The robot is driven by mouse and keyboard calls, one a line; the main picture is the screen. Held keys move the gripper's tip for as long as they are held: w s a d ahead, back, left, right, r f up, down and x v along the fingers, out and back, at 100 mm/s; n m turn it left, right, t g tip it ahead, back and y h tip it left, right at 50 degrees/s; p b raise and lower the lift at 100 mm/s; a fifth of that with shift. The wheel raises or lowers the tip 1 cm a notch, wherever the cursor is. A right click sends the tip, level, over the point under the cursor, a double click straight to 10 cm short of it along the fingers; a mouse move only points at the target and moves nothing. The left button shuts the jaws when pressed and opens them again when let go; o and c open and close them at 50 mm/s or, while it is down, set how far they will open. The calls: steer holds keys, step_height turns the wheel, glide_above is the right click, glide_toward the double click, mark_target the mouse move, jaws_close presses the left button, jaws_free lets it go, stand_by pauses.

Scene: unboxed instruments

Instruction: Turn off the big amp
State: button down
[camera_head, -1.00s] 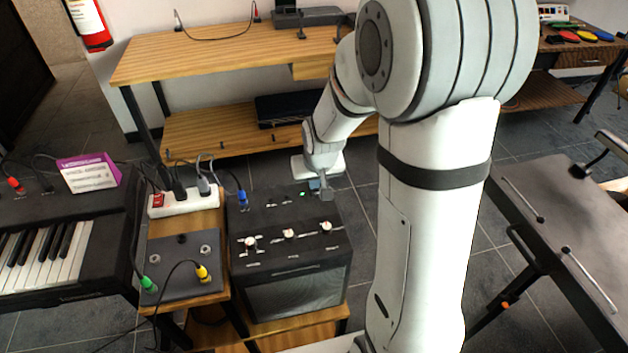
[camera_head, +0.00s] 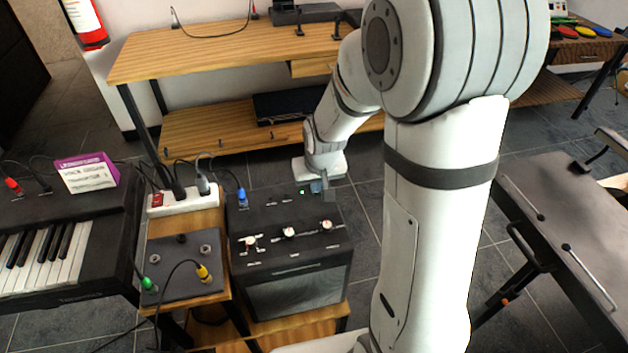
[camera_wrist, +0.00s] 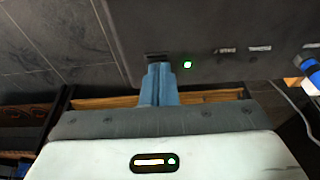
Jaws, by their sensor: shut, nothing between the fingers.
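The big amp (camera_head: 290,222) is a black box with a dark grille front and white knobs on its top. It stands on a low wooden stand. A small green light (camera_wrist: 187,65) glows on its top panel; it also shows in the head view (camera_head: 302,191). My gripper (camera_head: 322,190) is at the amp's far right top edge. In the wrist view, its blue fingers (camera_wrist: 158,70) are shut with nothing between them. Their tips are right at a small dark switch (camera_wrist: 157,56) beside the green light. I cannot tell whether they touch it. The switch's position is unclear.
A blue plug (camera_head: 242,197) stands in the amp's left side. A white power strip (camera_head: 184,201) and a dark pedal box (camera_head: 180,268) are left of it, then a keyboard (camera_head: 60,245). A wooden bench (camera_head: 210,58) stands behind.

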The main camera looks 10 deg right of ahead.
steer(key=shift+s+f, duration=0.2)
steer(key=shift+s, duration=0.1)
steer(key=shift+r+p, duration=0.4)
steer(key=shift+r, duration=0.1)
steer(key=p+v, duration=0.2)
steer(key=v, duration=1.1)
steer(key=shift+r+p, duration=0.15)
steer(key=shift+p, duration=0.15)
steer(key=shift+w, duration=0.1)
steer(key=shift+w+d+r+t+b, duration=0.2)
steer(key=shift+w+d+t+b, duration=0.15)
steer(key=shift+w+b, duration=0.6)
steer(key=shift+s+f, duration=0.1)
steer(key=shift+s, duration=0.1)
